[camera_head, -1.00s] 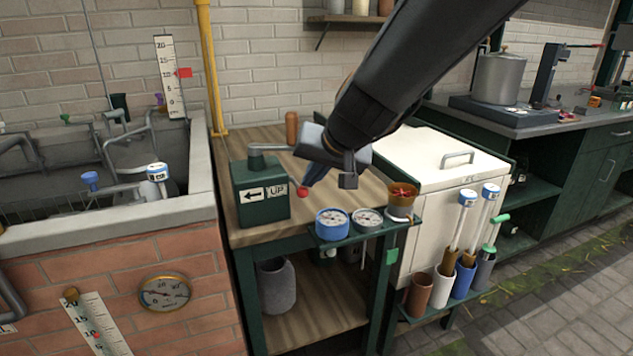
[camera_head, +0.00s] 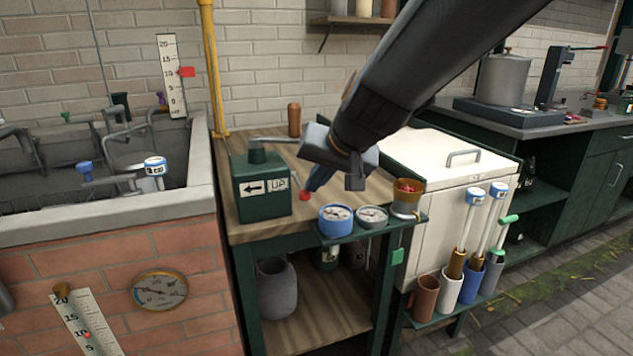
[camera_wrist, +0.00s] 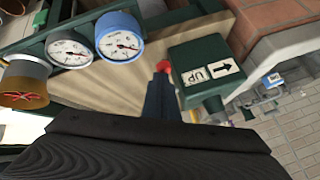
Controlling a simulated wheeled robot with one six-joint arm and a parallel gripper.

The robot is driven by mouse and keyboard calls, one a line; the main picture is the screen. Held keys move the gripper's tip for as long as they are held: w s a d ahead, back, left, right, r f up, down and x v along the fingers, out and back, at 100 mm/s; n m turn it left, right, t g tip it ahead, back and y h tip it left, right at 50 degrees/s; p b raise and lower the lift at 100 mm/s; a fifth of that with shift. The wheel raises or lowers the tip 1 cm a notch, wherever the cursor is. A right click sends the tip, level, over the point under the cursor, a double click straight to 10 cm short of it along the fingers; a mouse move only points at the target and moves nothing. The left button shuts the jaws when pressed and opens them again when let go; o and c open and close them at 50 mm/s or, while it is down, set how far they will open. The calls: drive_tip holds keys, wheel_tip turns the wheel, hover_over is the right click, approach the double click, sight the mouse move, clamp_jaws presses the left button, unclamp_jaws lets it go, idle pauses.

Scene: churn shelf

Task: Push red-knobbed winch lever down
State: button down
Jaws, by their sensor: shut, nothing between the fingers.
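The green winch box (camera_head: 263,187) stands on the wooden table top, with an arrow and the word UP on its front. It also shows in the wrist view (camera_wrist: 205,65). The red knob (camera_head: 305,196) is just right of the box, near the table's front edge. It also shows in the wrist view (camera_wrist: 165,66). My gripper (camera_head: 319,180) points down with its narrow blue fingers shut and empty, and the tips meet the knob in the picture. In the wrist view the fingers (camera_wrist: 161,84) end at the knob. The lever's arm is hidden, and contact is unclear.
A blue gauge (camera_head: 336,218) and a grey gauge (camera_head: 372,217) sit on a ledge right of the knob, beside a brown cup (camera_head: 407,204). A wooden handle (camera_head: 294,121) stands behind the box. A brick-sided basin (camera_head: 95,232) is at the left.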

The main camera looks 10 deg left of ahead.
drive_tip(key=shift+r+p, duration=0.6)
drive_tip(key=shift+r, duration=0.2)
drive_tip(key=shift+d, duration=0.1)
drive_tip(key=s+d+r+p, duration=0.1)
drive_tip(key=s+d+r, duration=0.5)
drive_tip(key=s, duration=0.1)
drive_tip(key=shift+d+r+p, duration=0.2)
drive_tip(key=shift+d+p, duration=0.1)
drive_tip(key=shift+d, duration=0.05)
drive_tip(key=s+d+f+g+h+p, duration=0.1)
drive_tip(key=s+d+f+g+p, duration=0.1)
drive_tip(key=s+d, duration=0.3)
drive_tip(key=s+d+f+g+h+p, duration=0.2)
drive_tip(key=s+d+f+p, duration=0.2)
drive_tip(key=d, duration=0.4)
drive_tip(key=s+d+f+m+g+h+p, duration=0.1)
drive_tip(key=s+d+f+g+h+p, duration=0.1)
drive_tip(key=s+d+f+p, duration=0.2)
drive_tip(key=s+d+p, duration=0.1)
drive_tip(key=s+d, duration=0.2)
drive_tip(key=shift+d+g, duration=0.15)
drive_tip(key=shift+g, duration=0.25)
